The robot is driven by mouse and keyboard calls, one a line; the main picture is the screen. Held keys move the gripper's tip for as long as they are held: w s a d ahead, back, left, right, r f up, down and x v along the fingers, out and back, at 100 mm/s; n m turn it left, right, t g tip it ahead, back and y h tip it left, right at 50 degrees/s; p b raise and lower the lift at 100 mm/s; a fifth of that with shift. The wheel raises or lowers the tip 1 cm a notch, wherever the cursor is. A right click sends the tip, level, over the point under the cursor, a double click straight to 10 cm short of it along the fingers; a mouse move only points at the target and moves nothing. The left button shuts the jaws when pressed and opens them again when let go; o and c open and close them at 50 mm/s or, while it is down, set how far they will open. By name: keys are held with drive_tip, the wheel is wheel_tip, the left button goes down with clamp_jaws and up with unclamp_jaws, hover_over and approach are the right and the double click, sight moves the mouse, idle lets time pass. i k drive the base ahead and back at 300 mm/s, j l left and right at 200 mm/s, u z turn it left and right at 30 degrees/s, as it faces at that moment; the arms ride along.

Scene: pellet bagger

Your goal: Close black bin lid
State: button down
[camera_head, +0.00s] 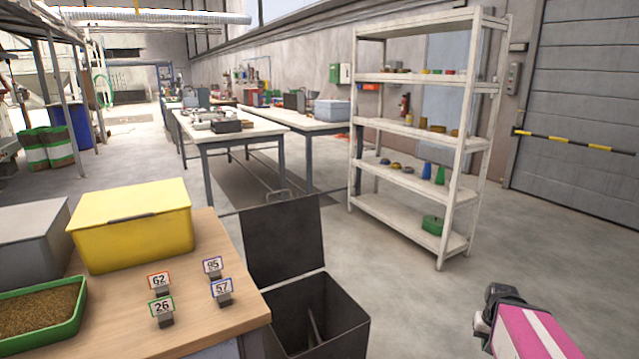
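The black bin (345,322) stands on the floor at the lower middle, beside the right end of the wooden table. Its black lid (284,238) is open and stands upright along the bin's far side. A handle (279,196) shows at the lid's top edge. A thin, pale object lies inside the bin. My gripper (503,292) is at the lower right, to the right of the bin and apart from it. Its fingers are small and seen from behind, so I cannot tell if they are open or shut.
The wooden table (205,325) holds a yellow box (132,225), a grey box (33,240), a green tray of pellets (80,322) and several numbered tags. A white shelf rack (455,180) stands behind on the right. Floor between bin and rack is clear.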

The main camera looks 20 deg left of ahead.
sight(282, 242)
drive_tip(key=i, duration=2.25)
drive_tip(key=i+u, duration=0.35)
drive_tip(key=i+l+u, duration=0.15)
drive_tip(key=u, duration=0.25)
drive_tip(key=i+l+u, duration=0.35)
drive_tip(key=i+j, duration=0.05)
drive_tip(key=j, duration=0.05)
